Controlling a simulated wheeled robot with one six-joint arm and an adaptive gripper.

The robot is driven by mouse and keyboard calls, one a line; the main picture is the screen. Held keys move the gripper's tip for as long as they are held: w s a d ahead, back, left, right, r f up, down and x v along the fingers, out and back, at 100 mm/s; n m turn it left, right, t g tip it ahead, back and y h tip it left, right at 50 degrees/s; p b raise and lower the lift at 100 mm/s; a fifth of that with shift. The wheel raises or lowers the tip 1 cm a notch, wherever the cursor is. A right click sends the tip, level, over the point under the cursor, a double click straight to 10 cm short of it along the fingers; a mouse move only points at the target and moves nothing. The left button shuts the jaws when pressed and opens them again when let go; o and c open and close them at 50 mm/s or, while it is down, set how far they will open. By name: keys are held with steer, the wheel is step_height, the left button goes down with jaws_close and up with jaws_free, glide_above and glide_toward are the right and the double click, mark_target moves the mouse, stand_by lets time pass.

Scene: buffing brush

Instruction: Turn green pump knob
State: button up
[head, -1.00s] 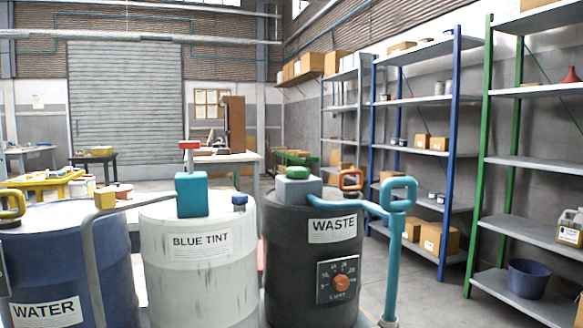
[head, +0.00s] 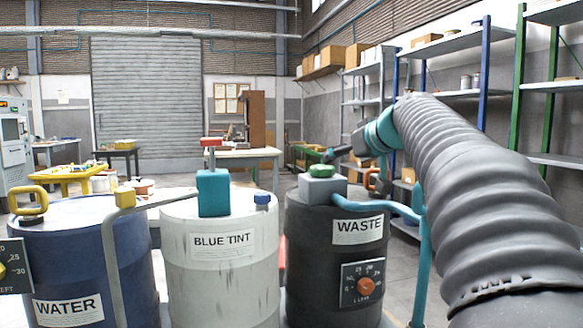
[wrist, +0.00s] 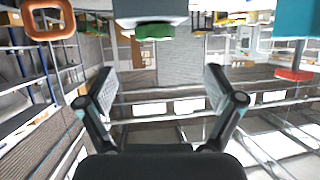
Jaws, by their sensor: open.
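The green pump knob (head: 320,171) sits on a grey pump block (head: 322,188) on top of the black WASTE drum (head: 335,262). In the wrist view, which looks upside down, the green knob (wrist: 154,31) shows at the top centre under the grey block (wrist: 150,10). My gripper (head: 340,153) is just above and to the right of the knob in the head view. In the wrist view my gripper (wrist: 158,82) has its two fingers spread wide, with nothing between them. The knob lies beyond the fingertips and no contact is visible.
A teal pipe (head: 375,207) and an orange handle (head: 376,181) are right of the pump. The BLUE TINT drum (head: 222,275) with its teal pump (head: 213,193) stands to the left, then the blue WATER drum (head: 85,265). Shelves (head: 545,85) line the right wall.

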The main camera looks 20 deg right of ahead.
mark_target(322, 166)
steer(key=x, duration=0.4)
steer(key=r+p+x, duration=0.1)
steer(key=x, duration=0.4)
steer(key=p+x, duration=0.1)
steer(key=x, duration=0.4)
steer(key=shift+w+d+r, duration=0.2)
steer(key=shift+w+d, duration=0.15)
steer(key=shift+d, duration=0.05)
steer(key=shift+c, duration=0.2)
steer(key=c, duration=1.1)
